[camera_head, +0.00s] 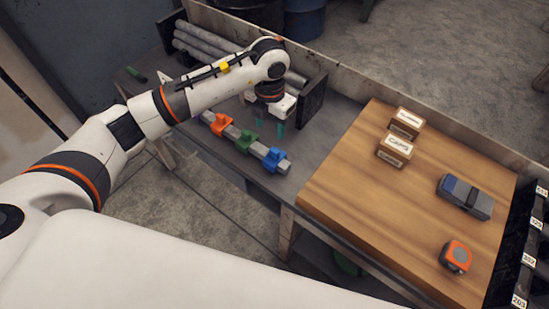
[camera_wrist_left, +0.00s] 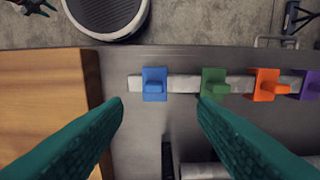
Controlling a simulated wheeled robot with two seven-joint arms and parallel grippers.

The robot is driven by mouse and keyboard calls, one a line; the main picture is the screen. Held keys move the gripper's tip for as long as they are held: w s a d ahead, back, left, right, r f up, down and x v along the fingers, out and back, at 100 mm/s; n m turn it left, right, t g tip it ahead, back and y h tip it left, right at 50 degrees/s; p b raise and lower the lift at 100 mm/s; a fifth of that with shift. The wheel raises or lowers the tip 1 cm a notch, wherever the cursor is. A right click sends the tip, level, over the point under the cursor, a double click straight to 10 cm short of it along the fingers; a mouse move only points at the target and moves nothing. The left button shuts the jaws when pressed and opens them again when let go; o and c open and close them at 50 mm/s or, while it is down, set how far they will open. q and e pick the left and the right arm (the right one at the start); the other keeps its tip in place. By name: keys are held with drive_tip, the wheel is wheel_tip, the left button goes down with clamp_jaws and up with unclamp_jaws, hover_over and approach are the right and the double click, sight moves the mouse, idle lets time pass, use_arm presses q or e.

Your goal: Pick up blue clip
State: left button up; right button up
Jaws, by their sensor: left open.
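The blue clip (camera_head: 276,160) sits on the right end of a grey bar (camera_head: 258,150) on the dark bench. In the left wrist view the blue clip (camera_wrist_left: 154,84) is at the near-left end of the bar (camera_wrist_left: 184,84), seen between and beyond my fingertips. My left gripper (camera_head: 269,128) is open and empty, above the bench just behind the clip. Its green fingers (camera_wrist_left: 160,105) spread wide in the wrist view. A green clip (camera_head: 246,139) and an orange clip (camera_head: 221,124) sit on the same bar. My right gripper is not in view.
A wooden board (camera_head: 345,190) lies to the right, with two small boxes (camera_head: 395,150), a grey-blue device (camera_head: 464,197) and an orange tape measure (camera_head: 456,256). Grey pipes (camera_head: 200,45) lie in a rack behind my arm. A purple clip (camera_wrist_left: 311,84) shows in the wrist view.

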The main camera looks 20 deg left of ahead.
use_arm(q)
drive_tip(key=p, duration=0.1)
hover_over(275, 150)
drive_tip(key=a, duration=0.1)
wheel_tip(275, 150, down, 6)
drive_tip(key=shift+s, duration=0.15)
drive_tip(key=f+p, duration=0.1)
drive_tip(key=f, duration=0.1)
drive_tip(key=d+f+p, duration=0.1)
drive_tip(key=f, duration=0.2)
drive_tip(key=shift+f, duration=0.2)
